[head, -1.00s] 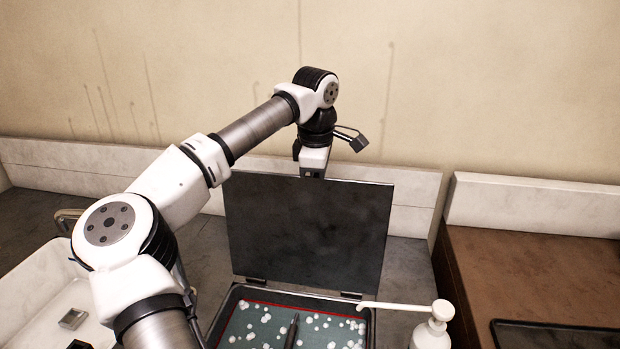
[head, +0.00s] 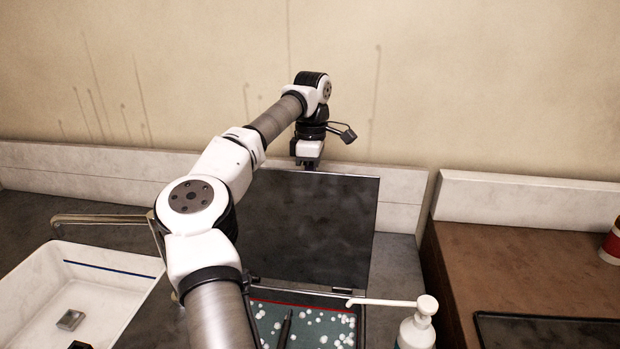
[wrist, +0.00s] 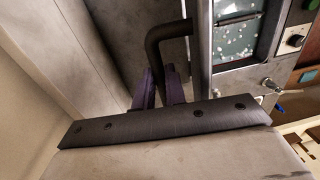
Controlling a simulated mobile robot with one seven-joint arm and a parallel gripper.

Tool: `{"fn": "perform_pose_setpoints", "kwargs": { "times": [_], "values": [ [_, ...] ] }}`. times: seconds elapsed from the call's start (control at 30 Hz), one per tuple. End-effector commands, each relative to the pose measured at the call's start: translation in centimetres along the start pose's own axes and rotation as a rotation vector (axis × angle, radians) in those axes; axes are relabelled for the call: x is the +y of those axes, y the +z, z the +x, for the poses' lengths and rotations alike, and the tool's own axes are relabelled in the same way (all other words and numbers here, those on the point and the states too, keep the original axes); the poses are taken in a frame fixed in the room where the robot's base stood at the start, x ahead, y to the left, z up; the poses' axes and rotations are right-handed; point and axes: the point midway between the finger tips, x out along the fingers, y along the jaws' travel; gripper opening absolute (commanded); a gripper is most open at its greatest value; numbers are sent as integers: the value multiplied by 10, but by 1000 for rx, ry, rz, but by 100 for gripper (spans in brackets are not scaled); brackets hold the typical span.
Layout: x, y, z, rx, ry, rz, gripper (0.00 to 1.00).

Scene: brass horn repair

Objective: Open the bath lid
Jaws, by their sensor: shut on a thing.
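The bath lid (head: 318,222) is a dark grey flat panel standing raised on its hinges behind the bath. The bath (head: 350,308) lies below it, open, with teal liquid and white bubbles or foam; it also shows in the wrist view (wrist: 258,40). My gripper (head: 308,165) is at the lid's top edge in the head view. In the wrist view, my gripper (wrist: 160,88) has its purplish fingers shut on the dark bent lid handle (wrist: 165,32). A dark rod-like object (head: 285,328) sits in the bath. My arm hides the bath's left part.
A white sink (head: 110,285) with a tap (head: 105,218) and a small grey block (head: 70,320) is at left. A white pump bottle (head: 418,325) stands right of the bath, its spout reaching toward the rim. A dark tray (head: 550,333) lies on the brown counter at right.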

Motion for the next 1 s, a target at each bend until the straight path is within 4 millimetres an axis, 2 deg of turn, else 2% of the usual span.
{"fn": "perform_pose_setpoints", "kwargs": {
  "times": [0.03,0.17,0.2,0.37,1.0],
  "values": [
    [7,-1,2,1,26,-7,0],
    [7,-1,2,0,27,-8,0],
    [7,-1,2,0,27,-8,15],
    [6,-1,1,-1,27,-7,34],
    [5,0,-2,-2,27,-5,34]
  ]
}}
